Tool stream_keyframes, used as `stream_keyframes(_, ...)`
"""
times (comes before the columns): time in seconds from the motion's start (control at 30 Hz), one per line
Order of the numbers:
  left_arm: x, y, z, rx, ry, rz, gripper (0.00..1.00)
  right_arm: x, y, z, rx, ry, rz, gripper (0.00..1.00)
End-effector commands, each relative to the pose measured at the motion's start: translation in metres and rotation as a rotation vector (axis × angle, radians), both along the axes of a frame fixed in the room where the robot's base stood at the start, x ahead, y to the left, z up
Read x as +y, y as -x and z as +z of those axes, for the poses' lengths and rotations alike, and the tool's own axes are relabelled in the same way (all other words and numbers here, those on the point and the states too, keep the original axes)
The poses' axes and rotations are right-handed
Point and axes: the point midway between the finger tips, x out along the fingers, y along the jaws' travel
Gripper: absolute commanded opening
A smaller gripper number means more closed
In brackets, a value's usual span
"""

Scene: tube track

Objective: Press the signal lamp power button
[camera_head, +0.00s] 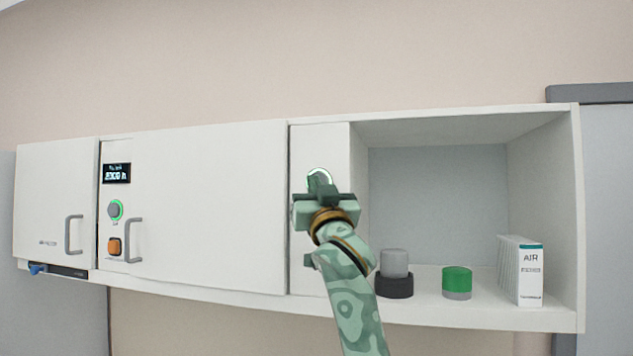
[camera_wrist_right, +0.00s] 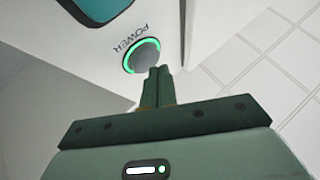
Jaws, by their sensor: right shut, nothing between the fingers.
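A round grey button (camera_wrist_right: 141,57) with a lit green ring and the word POWER sits on a white panel in the right wrist view. In the head view the green-ringed button (camera_head: 318,171) shows on the narrow panel left of the open shelf, partly hidden behind my right gripper. My right gripper (camera_head: 320,185) is shut and empty, with its fingertips (camera_wrist_right: 158,72) at the button's edge. I cannot tell whether they touch it. My left gripper is not in view.
On the open shelf stand a grey-topped black cylinder (camera_head: 395,284), a green-topped cylinder (camera_head: 457,280) and white boxes (camera_head: 529,275).

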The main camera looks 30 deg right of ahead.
Motion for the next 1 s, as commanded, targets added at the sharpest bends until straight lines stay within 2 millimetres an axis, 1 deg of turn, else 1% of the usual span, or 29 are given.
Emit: stream_keyframes(1.0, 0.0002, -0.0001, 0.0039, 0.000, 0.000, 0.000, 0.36, -0.0070, -0.0062, -0.0003, 0.001, 0.000, 0.000, 0.00)
